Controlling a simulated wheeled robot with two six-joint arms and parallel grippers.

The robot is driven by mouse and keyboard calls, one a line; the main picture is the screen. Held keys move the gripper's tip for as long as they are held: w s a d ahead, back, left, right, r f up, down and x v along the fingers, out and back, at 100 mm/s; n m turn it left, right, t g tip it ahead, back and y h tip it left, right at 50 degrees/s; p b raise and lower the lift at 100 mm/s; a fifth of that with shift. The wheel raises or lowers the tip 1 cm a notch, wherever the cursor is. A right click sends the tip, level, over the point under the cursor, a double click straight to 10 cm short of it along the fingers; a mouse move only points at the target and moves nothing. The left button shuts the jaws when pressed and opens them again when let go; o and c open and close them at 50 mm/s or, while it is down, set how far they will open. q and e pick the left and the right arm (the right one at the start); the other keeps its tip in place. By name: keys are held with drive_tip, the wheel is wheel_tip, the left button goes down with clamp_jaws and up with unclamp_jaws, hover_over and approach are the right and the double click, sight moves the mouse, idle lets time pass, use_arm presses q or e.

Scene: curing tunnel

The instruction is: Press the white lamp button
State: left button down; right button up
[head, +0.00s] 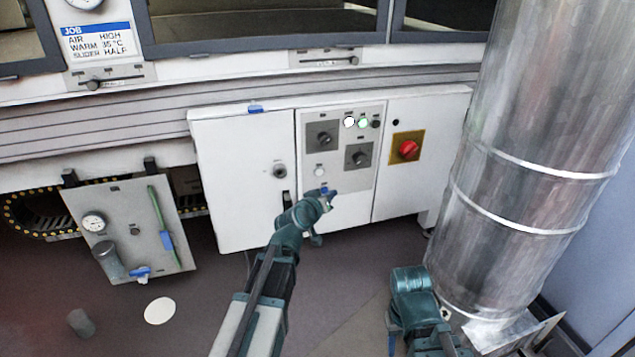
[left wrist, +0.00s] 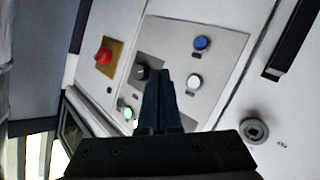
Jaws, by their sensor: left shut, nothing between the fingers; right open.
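The white lamp button (head: 319,171) is a small round white button low on the grey control panel (head: 364,176).
A red rotary switch (head: 408,149) on yellow is to the right. A large metal duct (head: 540,130) blocks the right side. A gauge board (head: 130,232) stands left.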

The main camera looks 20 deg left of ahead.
sight(319, 172)
use_arm(q)
drive_tip(key=shift+w+a, duration=0.1)
idle(0.3)
drive_tip(key=shift+w+a, duration=0.8)
drive_tip(key=shift+w, duration=0.4)
drive_tip(key=shift+w+a, duration=0.85)
drive_tip(key=shift+w, duration=0.3)
drive_tip(key=shift+w+a, duration=0.8)
drive_tip(key=shift+w, duration=0.4)
drive_tip(key=shift+w+a, duration=0.15)
drive_tip(key=shift+w, duration=0.25)
drive_tip(key=shift+w+a, duration=0.25)
drive_tip(key=shift+w, duration=0.05)
drive_tip(key=shift+s+d, duration=0.1)
drive_tip(key=shift+s, duration=0.05)
idle(0.4)
drive_tip(key=shift+s+d, duration=0.35)
drive_tip(key=shift+s, duration=0.15)
drive_tip(key=shift+s, duration=0.1)
